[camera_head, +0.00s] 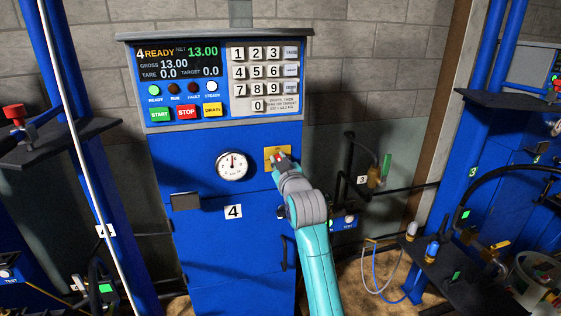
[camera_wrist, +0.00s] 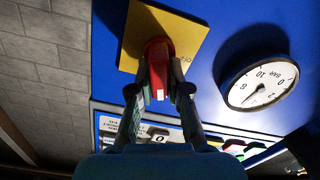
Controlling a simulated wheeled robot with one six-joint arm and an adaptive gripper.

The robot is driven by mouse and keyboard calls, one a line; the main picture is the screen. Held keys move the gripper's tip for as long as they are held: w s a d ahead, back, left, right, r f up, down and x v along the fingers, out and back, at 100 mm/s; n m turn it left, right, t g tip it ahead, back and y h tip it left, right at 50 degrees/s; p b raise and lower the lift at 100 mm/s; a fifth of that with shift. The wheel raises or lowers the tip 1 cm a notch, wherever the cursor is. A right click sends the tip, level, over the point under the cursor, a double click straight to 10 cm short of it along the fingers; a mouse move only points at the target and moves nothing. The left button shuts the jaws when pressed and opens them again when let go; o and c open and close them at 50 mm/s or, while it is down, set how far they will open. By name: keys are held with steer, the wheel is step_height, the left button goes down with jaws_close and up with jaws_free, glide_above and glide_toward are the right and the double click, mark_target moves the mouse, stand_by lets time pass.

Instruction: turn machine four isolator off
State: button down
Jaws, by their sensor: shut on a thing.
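The blue machine (camera_head: 165,240) with a "4" label (camera_head: 233,212) stands in the middle of the head view. Its isolator is a red knob on a yellow plate (camera_head: 271,153), right of the round gauge. In the wrist view the red knob (camera_wrist: 157,55) stands out from the yellow plate (camera_wrist: 185,38). My gripper (camera_wrist: 158,92) has its two fingers on either side of the knob and is shut on it. In the head view my arm reaches up from below and my gripper (camera_head: 282,162) hides most of the knob.
The pressure gauge (camera_head: 232,166) is just left of the isolator; it also shows in the wrist view (camera_wrist: 262,86). Above are the keypad (camera_head: 264,73), display (camera_head: 178,61) and START (camera_head: 160,114), STOP and DRAIN buttons. A blue post (camera_head: 75,130) stands left; hoses and fittings are at right.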

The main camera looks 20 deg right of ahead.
steer(key=n, duration=0.3)
steer(key=shift+a+f+n, duration=0.15)
steer(key=shift+a+n, duration=0.05)
steer(key=shift+n, duration=0.2)
steer(key=n, duration=0.3)
steer(key=shift+a+f, duration=0.15)
steer(key=shift+f, duration=0.05)
steer(key=n, duration=0.6)
steer(key=shift+a+f+n, duration=0.1)
steer(key=shift+f+n, duration=0.3)
steer(key=c, duration=1.1)
jaws_free()
steer(key=s, duration=1.2)
steer(key=shift+f, duration=0.1)
